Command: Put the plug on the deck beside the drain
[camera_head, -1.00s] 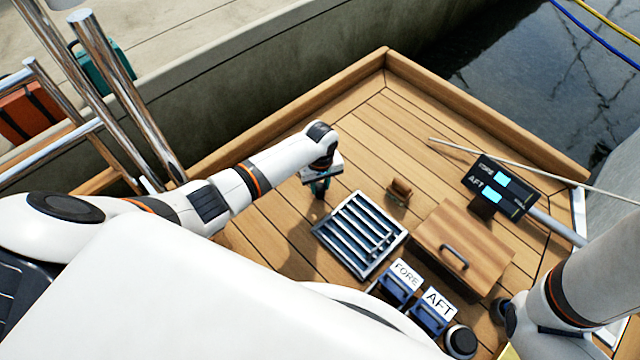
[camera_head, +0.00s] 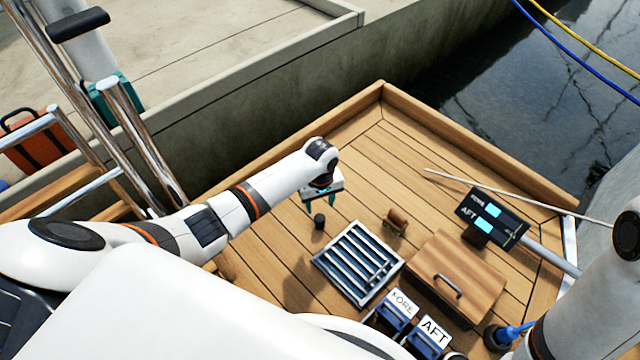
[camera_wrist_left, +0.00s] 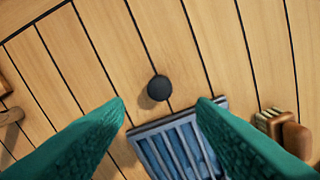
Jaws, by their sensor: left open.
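The plug, a small dark round piece, stands on the wooden deck (camera_head: 365,150) left of the slatted metal drain grate (camera_head: 357,262). In the left wrist view the plug (camera_wrist_left: 159,88) lies on bare planks beyond the fingertips, with the grate (camera_wrist_left: 178,148) close to it but apart. My left gripper (camera_head: 320,203) is open and empty, with its teal fingers spread above the deck just behind the plug (camera_head: 319,221). In the left wrist view the plug shows in the gap between the fingertips (camera_wrist_left: 161,101). My right gripper is not seen; only part of that arm shows at right.
A brown brush (camera_head: 396,221) lies right of the grate. A wooden hatch with a handle (camera_head: 457,278), FORE and AFT switches (camera_head: 415,325) and a display panel (camera_head: 492,216) stand further right. The deck behind the plug is clear up to the wooden rim.

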